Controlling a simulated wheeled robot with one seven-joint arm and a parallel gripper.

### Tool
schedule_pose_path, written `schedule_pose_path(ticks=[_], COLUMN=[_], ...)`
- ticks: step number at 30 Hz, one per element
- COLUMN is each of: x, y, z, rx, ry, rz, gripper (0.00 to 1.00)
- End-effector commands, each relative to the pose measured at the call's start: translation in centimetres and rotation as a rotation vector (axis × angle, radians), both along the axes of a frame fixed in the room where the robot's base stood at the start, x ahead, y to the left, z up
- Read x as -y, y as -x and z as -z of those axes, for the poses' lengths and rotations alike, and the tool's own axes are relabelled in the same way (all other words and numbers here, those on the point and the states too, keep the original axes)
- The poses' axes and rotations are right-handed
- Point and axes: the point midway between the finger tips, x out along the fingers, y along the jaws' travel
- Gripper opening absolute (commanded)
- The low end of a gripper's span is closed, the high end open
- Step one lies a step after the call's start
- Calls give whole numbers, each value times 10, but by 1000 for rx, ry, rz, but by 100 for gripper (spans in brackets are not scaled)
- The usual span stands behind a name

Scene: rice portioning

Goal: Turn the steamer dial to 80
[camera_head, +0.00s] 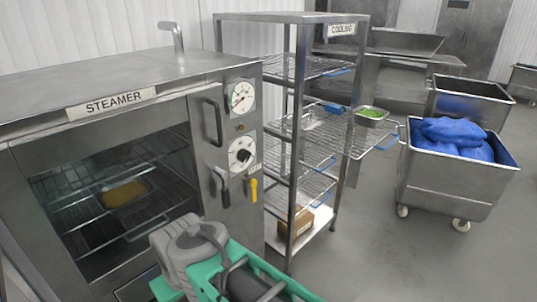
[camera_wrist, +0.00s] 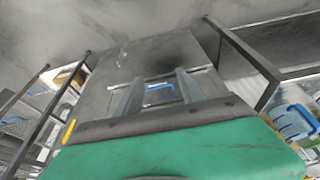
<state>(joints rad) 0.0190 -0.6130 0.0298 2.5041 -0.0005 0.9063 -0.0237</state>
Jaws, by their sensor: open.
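The steamer (camera_head: 100,75) stands at the left in the head view, with its door shut. Its dial (camera_head: 242,155) is a black knob on a white face, on the front panel below a round gauge (camera_head: 241,97) with a needle. The number at the knob's pointer is too small to read. My green and grey arm is at the bottom of the head view, in front of and below the panel, and does not touch the dial. In the wrist view my gripper (camera_wrist: 161,90) is open, with two fingers apart and nothing visibly held. I cannot make out the dial there.
A yellow lever (camera_head: 254,190) and black handles sit near the dial. A yellow-filled tray (camera_head: 124,193) shows inside the steamer. The cooling rack (camera_head: 336,30) stands close to its right, with a tray of green food (camera_head: 371,113). A cart (camera_head: 450,190) holds blue bags. Floor between is clear.

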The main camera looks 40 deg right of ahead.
Motion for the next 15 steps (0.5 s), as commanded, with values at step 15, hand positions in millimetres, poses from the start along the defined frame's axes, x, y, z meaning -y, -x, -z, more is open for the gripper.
schedule_pose_path(ticks=[15], x=[315], y=[-167], z=[88], rx=[516], ry=[14], rz=[-158], gripper=[65])
